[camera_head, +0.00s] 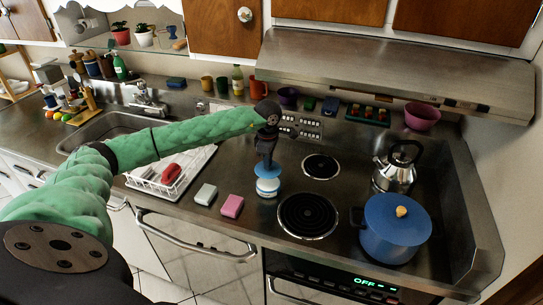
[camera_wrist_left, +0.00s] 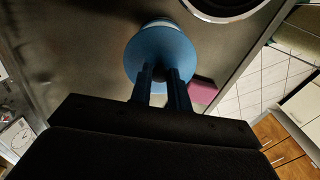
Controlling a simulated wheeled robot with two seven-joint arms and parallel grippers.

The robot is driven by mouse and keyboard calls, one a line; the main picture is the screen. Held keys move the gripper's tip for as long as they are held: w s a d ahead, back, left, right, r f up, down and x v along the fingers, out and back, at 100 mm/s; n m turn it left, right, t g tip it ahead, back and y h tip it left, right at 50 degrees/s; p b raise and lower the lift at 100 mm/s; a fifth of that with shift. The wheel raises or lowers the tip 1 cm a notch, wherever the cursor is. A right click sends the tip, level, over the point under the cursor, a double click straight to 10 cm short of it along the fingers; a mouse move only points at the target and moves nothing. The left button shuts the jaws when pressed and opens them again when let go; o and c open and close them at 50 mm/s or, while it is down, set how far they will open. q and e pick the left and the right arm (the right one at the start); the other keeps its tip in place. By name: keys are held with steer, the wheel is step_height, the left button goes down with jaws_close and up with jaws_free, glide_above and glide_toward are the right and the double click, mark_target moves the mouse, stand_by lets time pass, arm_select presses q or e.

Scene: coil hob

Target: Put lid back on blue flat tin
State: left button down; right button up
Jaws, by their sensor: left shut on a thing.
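My left gripper (camera_head: 267,158) points down over the counter, left of the hob coils, and is shut on the knob of a round blue lid (camera_head: 267,171). The lid also shows in the left wrist view (camera_wrist_left: 150,47), with the fingers (camera_wrist_left: 161,76) closed at its middle. Directly below the lid is a small round blue-and-white tin (camera_head: 268,187). The lid hides the tin's top, and I cannot tell whether the two touch. In the wrist view only a pale rim of the tin shows past the lid. My right gripper is not in view.
A pink sponge (camera_head: 232,206) and a pale sponge (camera_head: 206,194) lie left of the tin. The front coil (camera_head: 308,215) is close on its right. A blue pot (camera_head: 394,232) and a steel kettle (camera_head: 396,172) stand farther right. A white dish rack (camera_head: 168,180) is at left.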

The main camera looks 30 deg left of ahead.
arm_select(q)
steer(key=shift+s+f, duration=0.1)
steer(key=shift+f, duration=1.9)
steer(key=shift+f+b, duration=0.55)
steer(key=shift+b, duration=0.15)
steer(key=shift+f+b, duration=0.4)
steer(key=shift+f, duration=0.05)
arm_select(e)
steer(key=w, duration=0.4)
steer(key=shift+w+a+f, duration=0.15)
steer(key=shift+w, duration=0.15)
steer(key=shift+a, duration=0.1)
arm_select(q)
steer(key=shift+b, duration=0.5)
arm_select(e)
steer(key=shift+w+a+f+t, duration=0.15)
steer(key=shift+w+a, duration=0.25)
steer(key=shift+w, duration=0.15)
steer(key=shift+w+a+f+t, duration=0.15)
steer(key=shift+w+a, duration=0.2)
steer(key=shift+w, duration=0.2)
